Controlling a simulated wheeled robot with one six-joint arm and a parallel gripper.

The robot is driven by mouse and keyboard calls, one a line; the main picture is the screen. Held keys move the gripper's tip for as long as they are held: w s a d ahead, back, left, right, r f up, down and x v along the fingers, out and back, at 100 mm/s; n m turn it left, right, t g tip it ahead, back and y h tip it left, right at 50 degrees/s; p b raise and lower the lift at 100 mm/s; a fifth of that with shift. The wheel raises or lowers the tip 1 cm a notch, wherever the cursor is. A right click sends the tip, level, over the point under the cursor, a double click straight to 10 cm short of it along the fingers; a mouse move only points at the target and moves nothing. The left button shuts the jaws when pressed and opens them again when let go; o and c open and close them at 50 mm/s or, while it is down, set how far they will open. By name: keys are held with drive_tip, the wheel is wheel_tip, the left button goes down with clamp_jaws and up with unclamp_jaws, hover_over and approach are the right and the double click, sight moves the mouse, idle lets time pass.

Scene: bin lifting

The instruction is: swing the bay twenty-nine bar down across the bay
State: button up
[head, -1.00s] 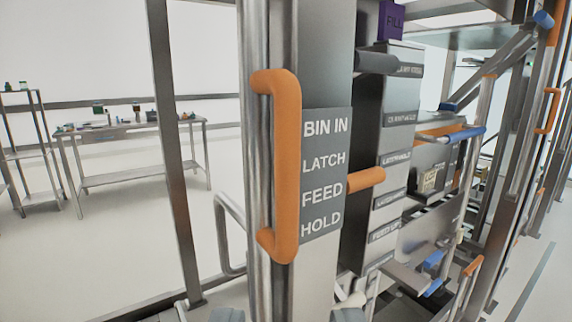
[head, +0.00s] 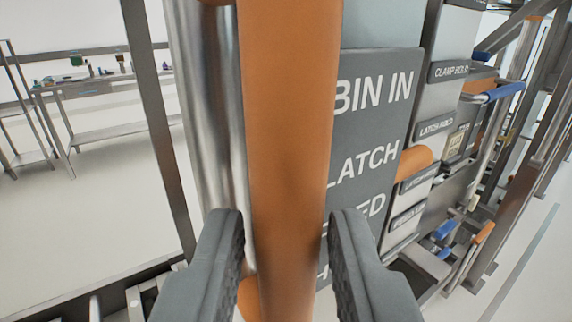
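An orange upright handle (head: 290,130) fills the middle of the head view, in front of a shiny metal post. My gripper (head: 285,225) is open, with one dark grey finger on each side of the handle. The fingers stand around the handle's lower part; a small gap shows at the left finger, and I cannot tell whether the right one touches. A grey label plate (head: 375,130) reading BIN IN, LATCH and more lies behind on the right, partly covered by the handle and finger. No bay number is readable, and I cannot tell which part is the bay twenty-nine bar.
An orange knob (head: 414,160) sticks out right of the plate. Further right is a frame with small labels and a blue-gripped bar (head: 503,91). A dark metal upright (head: 158,120) stands at left. A table (head: 110,90) with small items is far behind, with open floor before it.

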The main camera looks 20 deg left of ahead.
drive_tip(key=shift+x, duration=1.1)
clamp_jaws()
